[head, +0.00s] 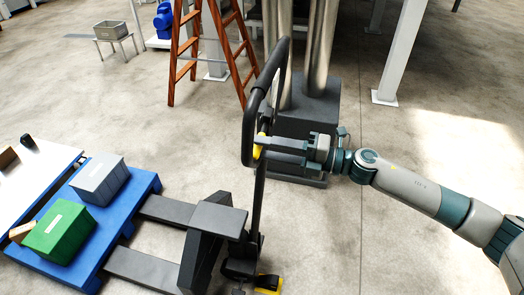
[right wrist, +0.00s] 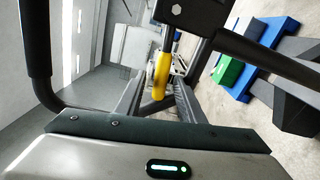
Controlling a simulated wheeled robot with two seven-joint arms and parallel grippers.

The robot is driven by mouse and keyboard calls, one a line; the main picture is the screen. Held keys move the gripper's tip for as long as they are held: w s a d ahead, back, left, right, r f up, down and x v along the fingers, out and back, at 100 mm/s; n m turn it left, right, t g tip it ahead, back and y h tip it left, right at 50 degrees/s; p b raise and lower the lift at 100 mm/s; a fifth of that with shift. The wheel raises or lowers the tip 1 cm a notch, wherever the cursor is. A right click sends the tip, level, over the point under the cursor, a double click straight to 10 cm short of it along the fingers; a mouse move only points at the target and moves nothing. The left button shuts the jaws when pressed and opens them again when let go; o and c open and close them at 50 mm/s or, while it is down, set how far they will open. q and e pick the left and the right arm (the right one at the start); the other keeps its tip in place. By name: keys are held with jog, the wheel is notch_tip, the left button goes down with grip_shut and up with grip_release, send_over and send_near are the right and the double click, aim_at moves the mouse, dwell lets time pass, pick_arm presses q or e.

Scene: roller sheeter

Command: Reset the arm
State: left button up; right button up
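My right gripper (head: 268,149) reaches in from the right to the black loop handle (head: 249,125) of a pallet jack. Its two fingers are apart, one on each side of a yellow lever (head: 258,148) in the handle. In the right wrist view the yellow lever (right wrist: 158,80) shows between the open fingers (right wrist: 159,95). Gaps show beside the lever there; I cannot tell whether a finger touches it. My right arm is stretched out to the left. My left gripper and arm are not in view.
The pallet jack's forks (head: 150,268) run toward a blue pallet (head: 140,190) bearing a grey bin (head: 100,178) and a green bin (head: 60,232). A dark machine base (head: 310,120) stands behind the handle. A wooden ladder (head: 186,55) is farther back. Floor at the right is clear.

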jog(key=shift+s+d+f, duration=0.1)
jog(key=shift+d, duration=0.2)
jog(key=shift+a, duration=0.1)
